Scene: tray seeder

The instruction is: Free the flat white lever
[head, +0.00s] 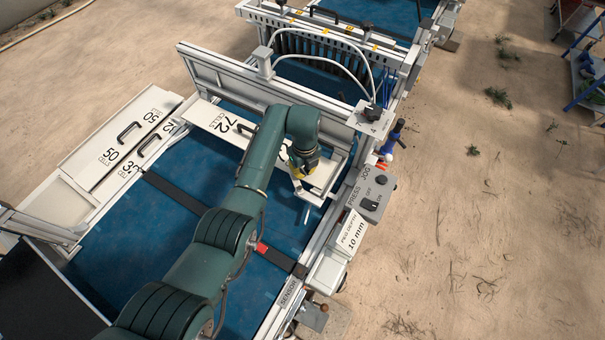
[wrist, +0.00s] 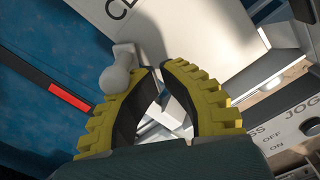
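My gripper (wrist: 158,72) has yellow ribbed fingers with black inner pads. In the wrist view its tips come close together, with only a slim gap showing. White angular parts (wrist: 166,124) show between the pads; I cannot tell whether the fingers touch them. In the head view my gripper (head: 303,168) is over the right end of the white 72-cell plate (head: 207,116), by the machine's right rail. A small white bar with a downward stem (head: 308,196), perhaps the flat white lever, shows just below it. A grey rounded knob (wrist: 116,78) is beside the left finger, outside the grip.
A control box (head: 370,196) with PRESS, JOG and OFF/ON labels stands right of the gripper, near a "peg depth 10 mm" sign (head: 353,237). A black strap with a red mark (wrist: 68,95) crosses the blue bed. White cell plates (head: 110,150) lie at left.

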